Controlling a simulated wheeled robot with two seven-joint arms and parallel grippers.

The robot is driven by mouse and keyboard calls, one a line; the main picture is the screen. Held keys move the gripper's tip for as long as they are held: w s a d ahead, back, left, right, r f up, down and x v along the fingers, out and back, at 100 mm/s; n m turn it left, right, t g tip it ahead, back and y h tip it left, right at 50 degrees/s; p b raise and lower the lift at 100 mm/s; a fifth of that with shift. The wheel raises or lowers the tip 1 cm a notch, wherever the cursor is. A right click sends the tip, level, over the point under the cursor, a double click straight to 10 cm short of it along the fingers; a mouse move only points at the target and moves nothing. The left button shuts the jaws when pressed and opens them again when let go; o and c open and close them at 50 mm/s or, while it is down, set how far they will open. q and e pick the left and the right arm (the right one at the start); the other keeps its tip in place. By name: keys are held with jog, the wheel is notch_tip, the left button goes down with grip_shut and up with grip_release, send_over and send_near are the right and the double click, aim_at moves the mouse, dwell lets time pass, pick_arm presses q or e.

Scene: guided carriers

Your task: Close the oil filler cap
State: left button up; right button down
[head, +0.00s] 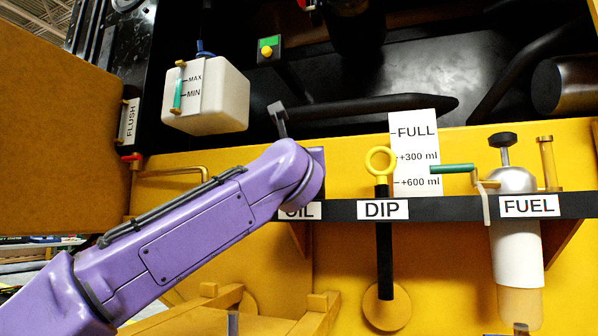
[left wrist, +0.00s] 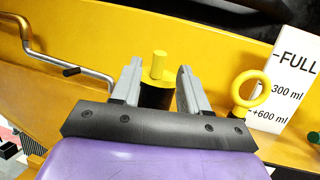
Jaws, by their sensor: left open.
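The oil filler cap appears to be the black cylinder with an upright yellow tab (left wrist: 159,66) in the left wrist view. My left gripper (left wrist: 159,72) is open, with one grey finger on each side of it. I cannot tell whether the fingers touch it, and its lower part is hidden by my gripper. In the head view my purple left arm hides the cap and partly covers the OIL label (head: 299,211). Only a grey finger of the gripper shows there, above the arm's end. My right gripper is not in view.
The yellow dipstick ring (head: 380,161) stands close right of the arm, before a white level card (head: 416,150). Further right is the FUEL filter (head: 516,240) with a green lever (head: 452,169). A white tank (head: 212,100) hangs above the arm. A black rail (head: 450,208) runs below.

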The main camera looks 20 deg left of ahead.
pick_arm(q)
jog(key=b+v, duration=0.1)
jog(key=v, duration=0.5)
jog(key=shift+s+b, duration=0.25)
jog(key=shift+b, duration=0.05)
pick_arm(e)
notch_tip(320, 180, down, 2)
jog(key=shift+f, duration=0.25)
